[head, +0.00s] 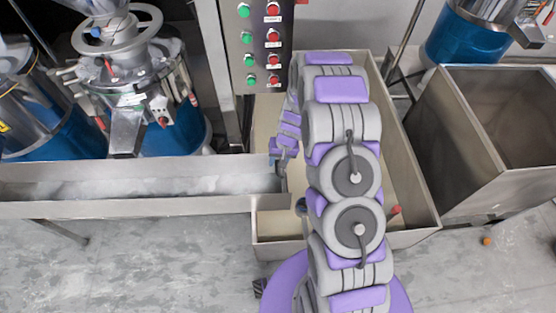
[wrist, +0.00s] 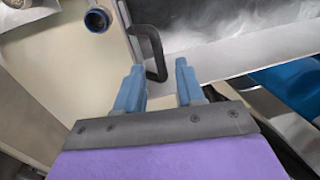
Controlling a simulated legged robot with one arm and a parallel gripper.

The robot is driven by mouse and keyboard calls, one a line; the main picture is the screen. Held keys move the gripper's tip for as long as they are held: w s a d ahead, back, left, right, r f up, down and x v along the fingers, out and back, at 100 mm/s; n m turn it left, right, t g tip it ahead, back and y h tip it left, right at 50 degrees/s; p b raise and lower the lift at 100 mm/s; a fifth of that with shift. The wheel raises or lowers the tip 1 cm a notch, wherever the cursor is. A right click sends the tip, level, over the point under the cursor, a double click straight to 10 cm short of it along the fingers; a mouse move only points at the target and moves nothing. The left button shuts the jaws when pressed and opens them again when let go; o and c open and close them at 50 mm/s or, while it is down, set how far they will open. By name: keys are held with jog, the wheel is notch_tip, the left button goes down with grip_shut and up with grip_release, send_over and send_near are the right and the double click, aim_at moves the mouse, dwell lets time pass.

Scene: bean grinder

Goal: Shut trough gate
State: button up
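The metal trough (head: 130,205) runs in from the left of the head view and ends at the bin under my arm. It holds pale grey material and also fills the upper right of the wrist view (wrist: 240,30). A black bent handle (wrist: 157,45) stands at the trough's end in the wrist view. The gate plate itself is hard to make out. My gripper (wrist: 158,72) is open, with blue fingers on either side of the handle's near end; I cannot tell whether they touch it. In the head view my gripper (head: 279,160) is small beside the trough's end.
A beige-floored metal bin (head: 405,180) lies under my arm. A round blue-rimmed object (wrist: 97,19) sits in it. A button panel (head: 262,45) stands behind. Blue grinders (head: 185,125) stand at left, and another metal bin (head: 455,155) at right. The front floor is mostly clear.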

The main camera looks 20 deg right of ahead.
jog(key=shift+d, duration=0.1)
jog(key=shift+c, duration=1)
grip_shut()
jog(key=x, duration=0.2)
jog(key=shift+f, duration=0.35)
jog(key=shift+o, duration=1)
grip_release()
